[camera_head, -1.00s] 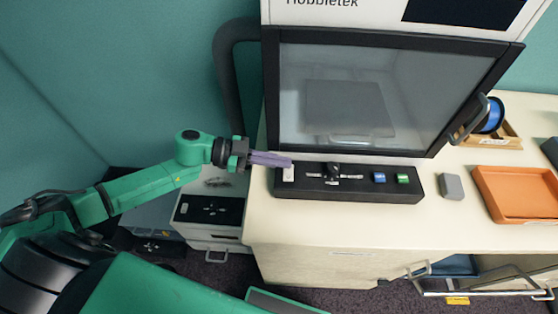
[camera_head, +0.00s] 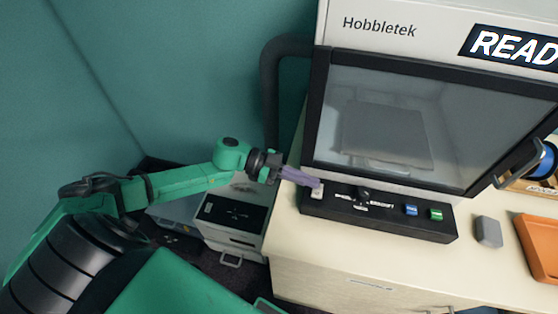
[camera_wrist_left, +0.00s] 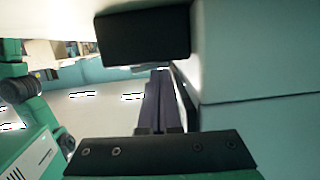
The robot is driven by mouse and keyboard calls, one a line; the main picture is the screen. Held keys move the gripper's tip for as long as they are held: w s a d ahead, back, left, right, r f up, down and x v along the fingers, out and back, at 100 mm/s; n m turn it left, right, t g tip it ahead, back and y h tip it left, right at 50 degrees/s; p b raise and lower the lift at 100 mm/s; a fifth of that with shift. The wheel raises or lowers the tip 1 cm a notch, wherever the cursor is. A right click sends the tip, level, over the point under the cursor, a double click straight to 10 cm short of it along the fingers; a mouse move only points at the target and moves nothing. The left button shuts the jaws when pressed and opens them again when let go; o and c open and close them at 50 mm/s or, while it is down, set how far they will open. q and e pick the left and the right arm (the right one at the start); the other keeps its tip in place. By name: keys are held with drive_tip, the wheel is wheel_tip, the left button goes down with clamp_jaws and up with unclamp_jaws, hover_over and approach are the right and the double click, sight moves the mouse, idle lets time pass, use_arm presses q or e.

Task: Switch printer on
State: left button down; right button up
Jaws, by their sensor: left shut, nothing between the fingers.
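The printer (camera_head: 360,26) is a large white cabinet marked Hobbletek with a dark-framed glass door. Its display (camera_head: 515,48) is lit with white letters reading "READ", cut off by the picture edge. A black control panel (camera_head: 335,207) runs below the door. A pale switch (camera_head: 317,194) sits at the panel's left end. My left gripper (camera_head: 318,184) is shut and empty, its purple fingertips at the top of the switch; whether they touch is unclear. In the left wrist view its fingers (camera_wrist_left: 158,100) point ahead, and the switch does not show. My right gripper is not in view.
A black knob (camera_head: 363,195), a blue button (camera_head: 411,210) and a green button (camera_head: 436,214) lie along the panel. A grey block (camera_head: 488,232) and an orange tray (camera_head: 538,250) stand right on the bench. A low drawer unit (camera_head: 235,241) is below my left arm.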

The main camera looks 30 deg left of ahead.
use_arm(q)
drive_tip(key=v, duration=0.2)
drive_tip(key=b+v, duration=0.1)
drive_tip(key=v, duration=0.4)
drive_tip(key=shift+a+f, duration=0.15)
drive_tip(key=shift+f, duration=0.1)
drive_tip(key=v, duration=0.7)
drive_tip(key=shift+r, duration=0.25)
drive_tip(key=shift+w, duration=0.1)
